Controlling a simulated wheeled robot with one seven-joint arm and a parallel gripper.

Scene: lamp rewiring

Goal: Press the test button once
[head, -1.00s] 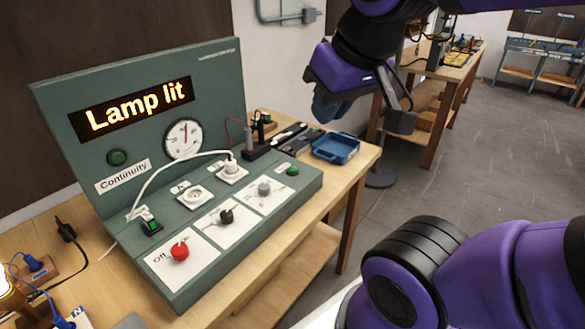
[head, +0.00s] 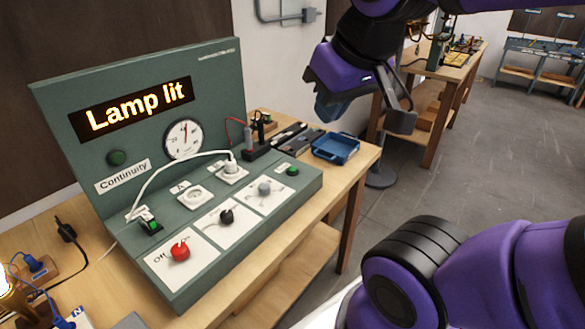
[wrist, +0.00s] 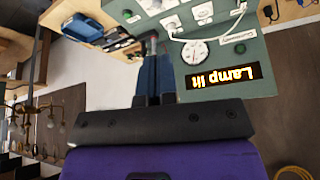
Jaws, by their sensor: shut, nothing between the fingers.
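The green control panel (head: 262,213) stands on the bench, its display (head: 134,107) reading "Lamp lit". A small green button (head: 292,171), which appears to be the test button, sits at the right end of the sloped deck; its label is not readable. It seems to show near the top of the wrist view (wrist: 128,13). My gripper (head: 328,115) hangs in the air to the right of the panel, apart from the button. Its blue fingers are together and empty in the wrist view (wrist: 152,58).
A red knob (head: 180,251), a black knob (head: 227,216) and a grey knob (head: 264,188) sit along the deck. A white cable arches to a plug (head: 232,170). A blue tray (head: 336,148) and meter parts lie at the bench's right end. A round green indicator (head: 117,157) is above "Continuity".

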